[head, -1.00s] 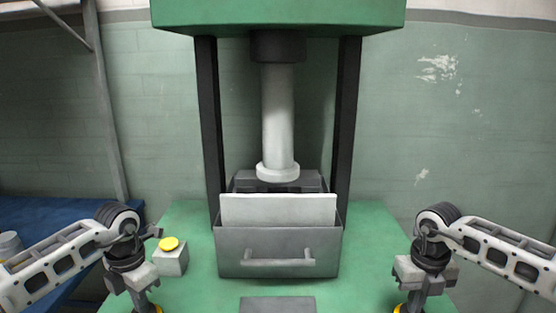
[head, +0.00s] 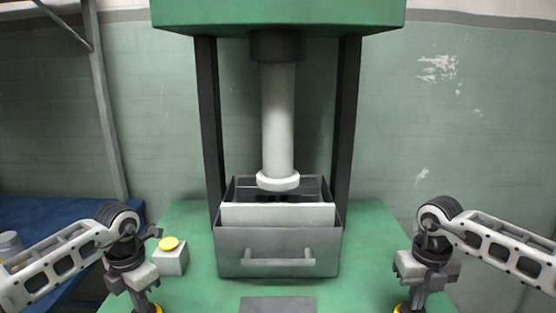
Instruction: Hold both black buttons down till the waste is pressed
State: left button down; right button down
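The press's white ram (head: 278,125) hangs over a grey metal box (head: 235,251), with its round foot low over the box's open top. A pale flat slab (head: 278,214), perhaps the waste, stands inside the box behind the front wall. My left gripper (head: 148,304) points down at the lower left, and my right gripper (head: 411,304) points down at the lower right. A yellow ring shows beneath each gripper at the bottom edge. The black buttons are hidden under the grippers. The fingers are too cut off to tell whether they are open or shut.
A small grey block with a yellow button (head: 169,244) stands just right of my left gripper. Dark posts (head: 346,120) flank the ram. A dark grey plate (head: 278,304) lies in front of the box on the green table (head: 365,230).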

jog(key=shift+r, duration=2.45)
jog(key=s+r, duration=0.3)
jog(key=s, duration=0.4)
pick_arm(q)
jog(key=shift+r, duration=3)
jog(key=s+r, duration=0.3)
jog(key=s, duration=0.4)
